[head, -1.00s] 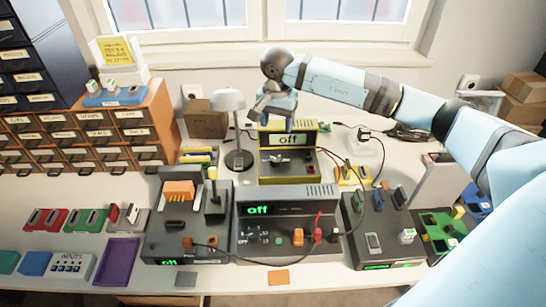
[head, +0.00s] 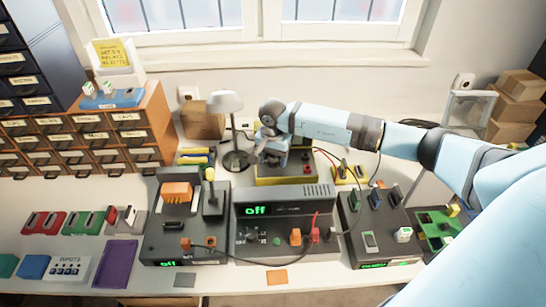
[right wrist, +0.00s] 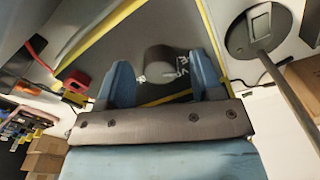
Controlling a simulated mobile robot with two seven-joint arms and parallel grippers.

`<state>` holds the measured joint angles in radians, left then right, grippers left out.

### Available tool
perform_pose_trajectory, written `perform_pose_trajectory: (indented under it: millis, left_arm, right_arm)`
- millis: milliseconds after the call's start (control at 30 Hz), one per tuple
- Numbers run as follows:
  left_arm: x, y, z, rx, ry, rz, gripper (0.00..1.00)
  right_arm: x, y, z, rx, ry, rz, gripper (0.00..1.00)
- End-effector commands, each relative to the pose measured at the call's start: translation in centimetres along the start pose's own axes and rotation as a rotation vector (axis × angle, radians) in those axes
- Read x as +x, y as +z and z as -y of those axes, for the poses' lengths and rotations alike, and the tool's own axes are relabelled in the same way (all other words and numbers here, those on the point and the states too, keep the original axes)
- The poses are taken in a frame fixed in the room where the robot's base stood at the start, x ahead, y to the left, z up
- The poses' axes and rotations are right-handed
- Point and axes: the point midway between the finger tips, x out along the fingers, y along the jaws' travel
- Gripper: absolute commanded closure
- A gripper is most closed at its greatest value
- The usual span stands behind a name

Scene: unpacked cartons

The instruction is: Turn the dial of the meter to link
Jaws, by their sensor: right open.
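The yellow-edged meter (head: 287,181) stands at the back middle of the table. Its display is hidden behind my right arm in the head view. In the right wrist view I see its dark face (right wrist: 110,40) with a yellow rim. Its dark round dial (right wrist: 160,63) has white lettering beside it, too small and turned to read. My right gripper (head: 272,157) is at the meter's front. In the right wrist view my right gripper (right wrist: 163,78) is open, its blue fingers on either side of the dial; I cannot tell whether they touch it. My left gripper is not in view.
A black unit (head: 285,228) with a green "off" display stands in front of the meter, with cables. Dark consoles stand left (head: 185,235) and right (head: 378,235) of it. A lamp (head: 225,103) stands close left of the meter.

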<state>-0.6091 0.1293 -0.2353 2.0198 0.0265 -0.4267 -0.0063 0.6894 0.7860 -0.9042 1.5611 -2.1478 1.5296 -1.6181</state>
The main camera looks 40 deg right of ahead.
Motion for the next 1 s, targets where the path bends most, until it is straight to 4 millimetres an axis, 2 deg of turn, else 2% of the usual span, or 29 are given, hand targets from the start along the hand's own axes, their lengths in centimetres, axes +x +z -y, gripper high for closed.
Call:
perform_pose_trajectory:
  millis: [100,300,333,667,1000]
  left_arm:
    - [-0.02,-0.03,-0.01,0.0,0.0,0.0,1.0]
    - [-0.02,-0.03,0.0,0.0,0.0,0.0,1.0]
    - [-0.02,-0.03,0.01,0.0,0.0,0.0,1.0]
    - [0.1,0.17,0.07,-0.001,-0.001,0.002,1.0]
    - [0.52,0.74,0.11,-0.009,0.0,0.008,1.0]
  right_arm:
    - [-0.01,0.0,0.01,0.0,0.0,0.0,0.4]
    - [-0.03,0.0,0.01,0.0,0.0,0.0,0.86]
    - [-0.03,0.0,0.01,0.0,0.0,0.0,0.89]
    - [-0.02,-0.03,0.02,0.039,0.0,-0.001,0.89]
    - [0.06,-0.07,0.02,0.262,0.0,-0.001,0.89]
